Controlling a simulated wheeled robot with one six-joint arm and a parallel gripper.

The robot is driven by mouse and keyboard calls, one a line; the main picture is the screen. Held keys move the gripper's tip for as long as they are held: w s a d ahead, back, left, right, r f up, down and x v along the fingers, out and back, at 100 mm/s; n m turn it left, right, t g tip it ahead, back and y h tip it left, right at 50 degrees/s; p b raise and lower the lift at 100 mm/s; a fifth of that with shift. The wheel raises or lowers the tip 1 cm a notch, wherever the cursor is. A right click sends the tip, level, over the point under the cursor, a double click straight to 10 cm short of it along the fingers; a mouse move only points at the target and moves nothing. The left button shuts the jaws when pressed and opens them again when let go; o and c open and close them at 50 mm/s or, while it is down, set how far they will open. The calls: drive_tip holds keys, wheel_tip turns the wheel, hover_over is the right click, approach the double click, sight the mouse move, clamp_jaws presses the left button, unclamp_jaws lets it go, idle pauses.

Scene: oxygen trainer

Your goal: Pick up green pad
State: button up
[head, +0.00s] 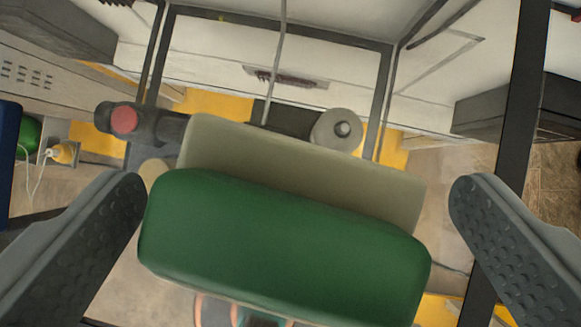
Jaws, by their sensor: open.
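The green pad (285,250) is a rounded, oblong green block in the lower middle of the head view. A beige block (310,165) of similar length lies directly behind it and shows above its upper edge. My gripper (298,205) is open, with one dark grey dimpled finger to the left of the pad and the other to its right. The left finger's tip is close to the pad's left end. The right finger has a clear gap to the pad. I cannot tell whether the left finger touches it.
A dark fitting with a red round end (124,120) is at upper left, beside the beige block. A grey round knob (337,131) sits behind the block. Dark frame bars (518,110) run on both sides. A yellow-topped item with a cord (63,152) is at far left.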

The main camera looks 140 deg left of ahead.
sight(301, 244)
drive_tip(key=shift+w+a+f, duration=0.1)
drive_tip(key=shift+w+f, duration=0.15)
drive_tip(key=shift+f, duration=0.2)
drive_tip(key=c, duration=0.7)
drive_tip(key=shift+r, duration=0.1)
wheel_tip(301, 244, up, 9)
drive_tip(key=shift+r, duration=0.45)
drive_tip(key=shift+o, duration=0.9)
drive_tip(key=shift+c, duration=0.3)
